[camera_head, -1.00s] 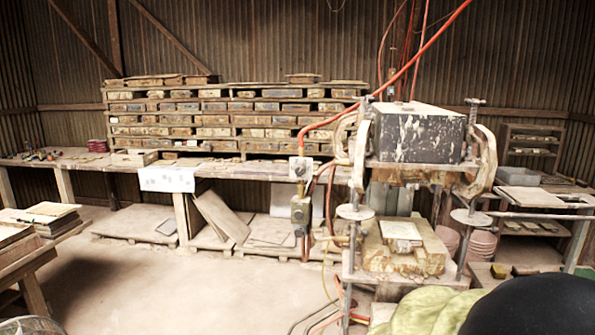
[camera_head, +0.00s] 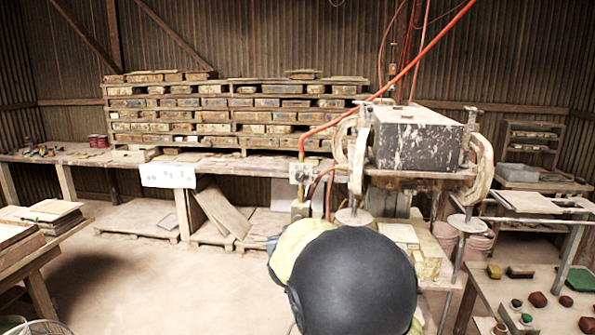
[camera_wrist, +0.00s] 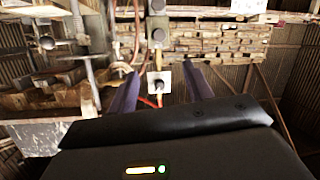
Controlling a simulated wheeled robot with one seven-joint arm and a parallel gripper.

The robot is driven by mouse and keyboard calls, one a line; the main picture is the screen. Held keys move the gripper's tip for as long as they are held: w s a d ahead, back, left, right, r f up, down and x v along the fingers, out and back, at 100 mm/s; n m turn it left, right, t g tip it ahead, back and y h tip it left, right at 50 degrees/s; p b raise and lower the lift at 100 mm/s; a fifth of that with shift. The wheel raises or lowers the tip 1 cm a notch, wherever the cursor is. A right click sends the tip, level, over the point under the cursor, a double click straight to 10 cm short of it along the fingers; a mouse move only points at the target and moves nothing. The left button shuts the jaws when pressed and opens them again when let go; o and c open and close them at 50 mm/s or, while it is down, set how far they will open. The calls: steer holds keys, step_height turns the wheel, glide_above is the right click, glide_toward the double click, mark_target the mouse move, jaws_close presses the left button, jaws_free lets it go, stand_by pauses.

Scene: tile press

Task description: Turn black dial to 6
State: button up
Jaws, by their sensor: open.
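A pale control plate with a small dark round knob (camera_wrist: 164,86) shows between my fingers in the wrist view. It looks like the black dial, but its marks and setting are too small to read. In the head view a pale control box (camera_head: 302,171) hangs left of the press; a lower box (camera_head: 299,209) is partly covered by my arm. In the wrist view, which looks upside down, my gripper (camera_wrist: 160,72) is open, one finger on each side of the plate. The fingers look empty, and I cannot tell whether they touch the knob. My arm hides the gripper in the head view.
The press (camera_head: 415,140) stands right of the control boxes, with red hoses (camera_head: 430,55) above. A long bench (camera_head: 90,160) with stacked moulds (camera_head: 225,115) runs along the wall. A table (camera_head: 545,305) with small coloured objects is at front right.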

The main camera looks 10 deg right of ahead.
mark_target(299, 177)
step_height(299, 177, up, 8)
steer(key=w+a+t+h, duration=0.1)
steer(key=w+t+h, duration=0.1)
steer(key=w+h, duration=0.1)
steer(key=shift+a+m+t+p, duration=0.3)
steer(key=shift+a+m, duration=0.05)
steer(key=shift+m, duration=0.05)
steer(key=shift+w+r, duration=0.1)
steer(key=shift+w, duration=0.05)
steer(key=p+x, duration=0.6)
steer(key=x, duration=0.9)
steer(key=shift+w+d+p, duration=0.25)
steer(key=shift+w+p, duration=0.05)
steer(key=shift+w+d, duration=0.2)
steer(key=shift+w, duration=0.5)
steer(key=c, duration=1)
